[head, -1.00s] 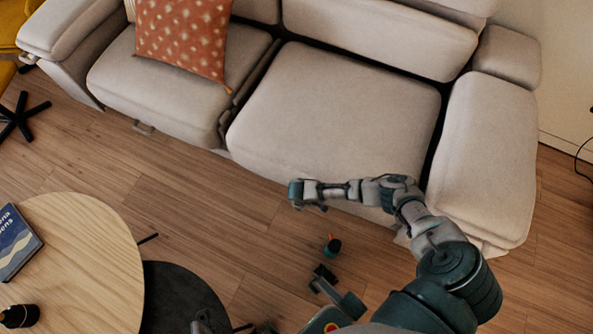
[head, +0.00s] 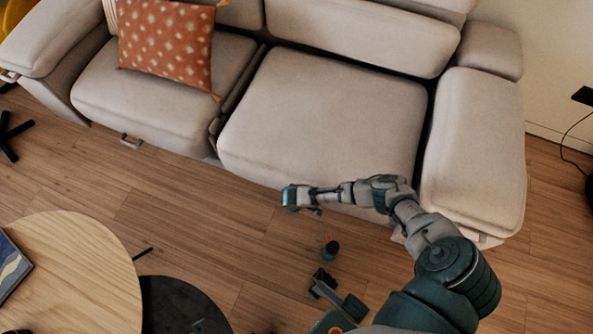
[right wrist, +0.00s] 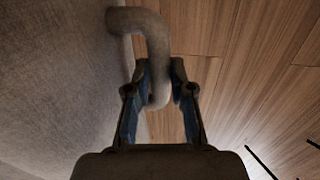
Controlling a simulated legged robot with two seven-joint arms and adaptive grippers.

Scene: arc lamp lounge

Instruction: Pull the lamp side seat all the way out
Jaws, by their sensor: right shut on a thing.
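The right-hand seat (head: 320,110) of the beige sofa is a wide cushion between the middle gap and the right armrest (head: 475,150). Its front edge stands somewhat farther out than the left seat (head: 150,95). My right gripper (head: 292,198) is low in front of this seat. In the right wrist view, the gripper (right wrist: 160,90) is shut on a curved grey-beige handle (right wrist: 150,30) beside the fabric front (right wrist: 60,80). In the head view, the handle is hidden. My left gripper is not in view. No lamp is clearly visible.
A round wooden table (head: 75,280) and a dark round surface (head: 180,308) are at lower left. An orange patterned cushion (head: 165,45) lies on the left seat. Wood floor (head: 200,205) is clear before the sofa.

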